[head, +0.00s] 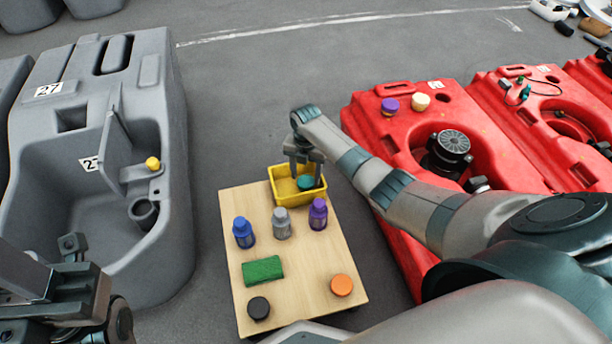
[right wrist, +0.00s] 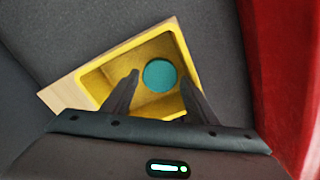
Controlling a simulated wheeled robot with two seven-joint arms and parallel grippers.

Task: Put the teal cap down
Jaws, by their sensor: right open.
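The teal cap (head: 306,182) lies inside the yellow bin (head: 283,201) at the far end of the wooden board. In the right wrist view the teal cap (right wrist: 160,76) rests on the floor of the yellow bin (right wrist: 100,82), near its far right side. My right gripper (head: 304,172) is over the bin. In the right wrist view its two fingers (right wrist: 158,88) are spread wide, with the cap beyond and between the tips and nothing held. My left gripper (head: 70,245) is at the lower left, in part cut off, and its jaws are unclear.
On the wooden board (head: 300,255) stand a blue bottle (head: 243,233), a grey bottle (head: 281,223) and a purple bottle (head: 318,214). A green block (head: 263,271), a black cap (head: 259,308) and an orange cap (head: 342,285) lie nearer. Grey tank (head: 180,180) left, red tank (head: 400,150) right.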

